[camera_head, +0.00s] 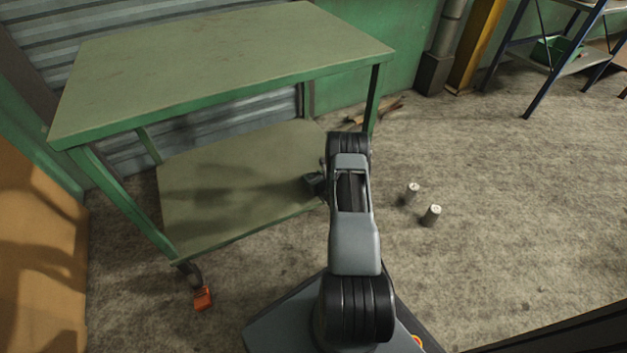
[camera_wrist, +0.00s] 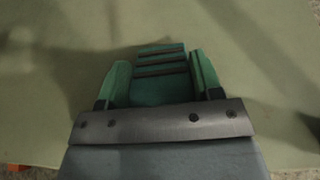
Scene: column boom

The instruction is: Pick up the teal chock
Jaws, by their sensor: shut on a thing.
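The teal chock (camera_wrist: 160,75) has dark ribs across its face and shows in the wrist view between the two green fingers of my gripper (camera_wrist: 160,80). The fingers press on its left and right sides. Behind it is the pale green lower shelf of the cart (camera_wrist: 270,30); I cannot tell whether the chock touches the shelf. In the head view my arm reaches to the right part of the lower shelf (camera_head: 215,205). My arm hides the chock and the gripper's fingertips there.
The cart's green top (camera_head: 220,60) overhangs the lower shelf. A cart leg (camera_head: 374,100) stands close beside my arm. Two small grey cylinders (camera_head: 412,190) (camera_head: 431,215) stand on the floor to the right. An orange block (camera_head: 202,298) lies by the front caster.

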